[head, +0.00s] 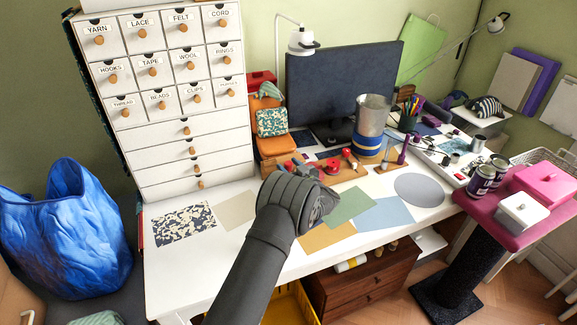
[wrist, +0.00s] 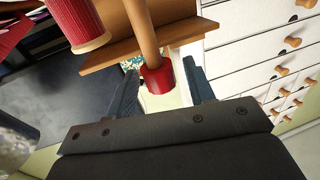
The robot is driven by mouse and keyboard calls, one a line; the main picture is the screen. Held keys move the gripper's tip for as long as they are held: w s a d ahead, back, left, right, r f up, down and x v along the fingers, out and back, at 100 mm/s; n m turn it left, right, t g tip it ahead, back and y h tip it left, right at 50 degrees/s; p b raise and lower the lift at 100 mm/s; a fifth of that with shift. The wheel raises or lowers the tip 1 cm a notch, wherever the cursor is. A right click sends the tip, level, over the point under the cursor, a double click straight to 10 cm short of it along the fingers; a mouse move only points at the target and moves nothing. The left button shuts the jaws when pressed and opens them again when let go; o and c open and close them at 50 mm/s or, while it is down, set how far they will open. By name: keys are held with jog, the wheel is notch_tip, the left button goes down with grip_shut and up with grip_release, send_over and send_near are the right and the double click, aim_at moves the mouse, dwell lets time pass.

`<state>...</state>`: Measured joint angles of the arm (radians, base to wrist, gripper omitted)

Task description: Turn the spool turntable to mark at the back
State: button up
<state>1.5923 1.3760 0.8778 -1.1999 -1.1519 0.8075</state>
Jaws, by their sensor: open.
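The spool turntable seems to be the wooden stand (head: 348,178) on the white desk, with red spools (head: 333,166) and a purple spool (head: 402,157). My wrist hides part of it in the head view. In the wrist view, a wooden board (wrist: 120,55) carries a large red spool (wrist: 75,22) and a wooden post with a red end (wrist: 157,77). My gripper (wrist: 161,72) is open, with one finger on each side of the red end. Contact with the fingers cannot be told. I cannot make out a back mark.
A drawer cabinet (head: 165,95) stands at the left and a dark monitor (head: 340,85) behind. A metal cylinder (head: 371,115) stands close to the stand. Flat coloured sheets (head: 385,214) lie in front. A pink-topped stand (head: 500,210) is at the right.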

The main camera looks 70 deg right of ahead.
jog(key=shift+w+d, duration=0.2)
jog(key=shift+w, duration=0.15)
jog(key=shift+c, duration=0.4)
grip_shut()
jog(key=shift+n+y, duration=0.3)
jog(key=shift+n+t+y, duration=0.65)
jog(key=shift+n+y, duration=0.35)
jog(key=shift+y, duration=0.45)
jog(key=shift+n+t+y, duration=0.65)
jog(key=shift+n+y, duration=0.35)
jog(key=shift+y, duration=0.45)
jog(key=shift+r+y, duration=0.1)
jog(key=shift+y, duration=0.2)
